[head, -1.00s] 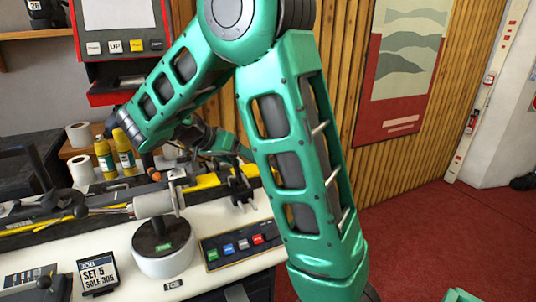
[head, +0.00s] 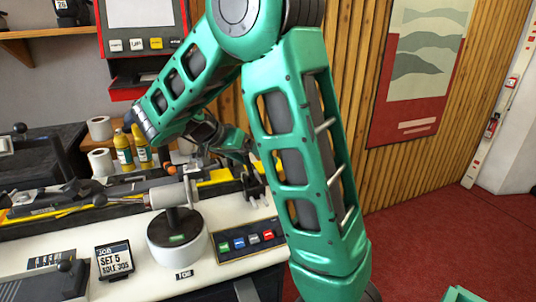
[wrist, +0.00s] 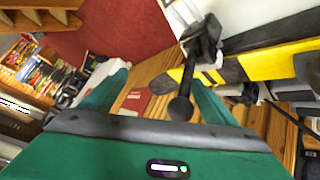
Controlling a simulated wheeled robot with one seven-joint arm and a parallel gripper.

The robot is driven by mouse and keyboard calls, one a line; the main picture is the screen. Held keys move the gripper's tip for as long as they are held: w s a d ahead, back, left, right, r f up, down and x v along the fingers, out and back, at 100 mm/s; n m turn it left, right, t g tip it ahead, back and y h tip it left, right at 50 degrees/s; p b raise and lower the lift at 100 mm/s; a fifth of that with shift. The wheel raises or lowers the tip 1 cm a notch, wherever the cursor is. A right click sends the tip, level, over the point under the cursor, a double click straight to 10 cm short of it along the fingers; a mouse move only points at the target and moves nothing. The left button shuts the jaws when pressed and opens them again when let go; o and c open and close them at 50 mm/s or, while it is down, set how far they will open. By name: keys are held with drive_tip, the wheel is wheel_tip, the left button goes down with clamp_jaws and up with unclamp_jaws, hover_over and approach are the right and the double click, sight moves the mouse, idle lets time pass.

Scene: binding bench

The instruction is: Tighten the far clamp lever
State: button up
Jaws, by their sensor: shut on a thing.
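The clamp lever is a dark rod with a round black knob (wrist: 180,108). In the wrist view it stands between the two green fingers of my gripper (wrist: 160,78), with its black clamp head (wrist: 205,40) beyond the fingertips. My gripper is shut on the lever, though the exact contact on each finger is hard to see. In the head view my gripper (head: 238,148) is small and partly hidden at the back of the bench, above a black clamp part (head: 254,185). The lever itself cannot be made out there.
A yellow-and-black bar (wrist: 270,62) runs beside the clamp. On the bench (head: 130,235) stand a white round pot (head: 177,248), a button panel (head: 250,240) and a job sign (head: 114,262). Yellow bottles (head: 123,150) and paper rolls (head: 100,128) stand behind.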

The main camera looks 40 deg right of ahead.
drive_tip(key=shift+s+d, duration=0.35)
drive_tip(key=shift+s, duration=0.05)
drive_tip(key=shift+r, duration=0.1)
drive_tip(key=v, duration=0.8)
drive_tip(key=shift+w+a+r, duration=0.1)
drive_tip(key=shift+w+a, duration=0.3)
drive_tip(key=shift+a, duration=0.05)
drive_tip(key=c, duration=0.4)
drive_tip(key=shift+v, duration=1.15)
drive_tip(key=shift+c, duration=0.2)
